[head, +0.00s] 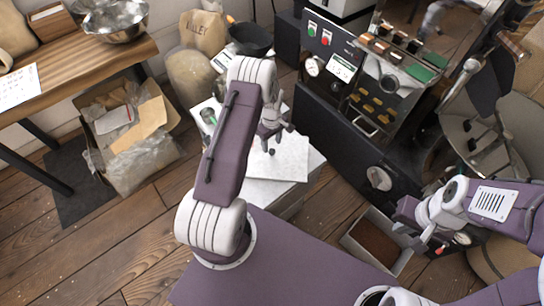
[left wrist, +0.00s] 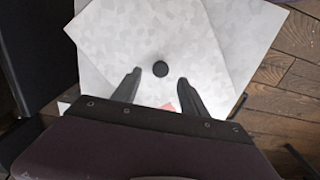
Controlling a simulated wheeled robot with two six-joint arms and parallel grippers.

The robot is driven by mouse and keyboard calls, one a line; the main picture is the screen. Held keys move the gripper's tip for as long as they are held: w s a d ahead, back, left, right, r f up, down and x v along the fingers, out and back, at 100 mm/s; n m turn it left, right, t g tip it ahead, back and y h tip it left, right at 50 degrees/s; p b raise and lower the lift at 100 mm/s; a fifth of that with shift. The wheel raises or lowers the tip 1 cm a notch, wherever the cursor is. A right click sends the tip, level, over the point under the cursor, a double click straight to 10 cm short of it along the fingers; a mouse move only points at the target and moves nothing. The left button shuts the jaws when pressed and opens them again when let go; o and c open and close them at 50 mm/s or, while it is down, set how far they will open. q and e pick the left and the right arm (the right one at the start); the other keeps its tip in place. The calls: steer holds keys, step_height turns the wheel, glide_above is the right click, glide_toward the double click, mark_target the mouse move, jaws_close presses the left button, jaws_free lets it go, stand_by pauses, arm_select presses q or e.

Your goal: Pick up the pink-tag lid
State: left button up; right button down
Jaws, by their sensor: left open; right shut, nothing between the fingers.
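The pink-tag lid (left wrist: 200,40) is a flat, pale grey metal sheet with a small black knob in its middle. A bit of its pink tag (left wrist: 168,106) shows between my fingers in the left wrist view. In the head view the lid (head: 290,158) lies on top of a light bin, partly hidden by my left arm. My left gripper (head: 271,134) is open and points down above the lid. In the left wrist view my left gripper's fingers (left wrist: 160,77) stand either side of the knob, apart from it; their height above it is unclear. My right gripper (head: 428,243) is shut and empty at the right.
The light bin (head: 296,190) stands against a dark roasting machine (head: 335,130) on its right. A grey tray (head: 404,262) with brown contents is on the floor near my right gripper. A box of bags (head: 130,150) and a wooden table (head: 85,58) are at left. Open floor lies at lower left.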

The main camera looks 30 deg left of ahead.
mark_target(272, 151)
arm_select(q)
step_height(272, 151, down, 4)
steer(key=shift+d+f, duration=0.1)
steer(key=shift+f, duration=0.05)
jaws_close()
stand_by(1.3)
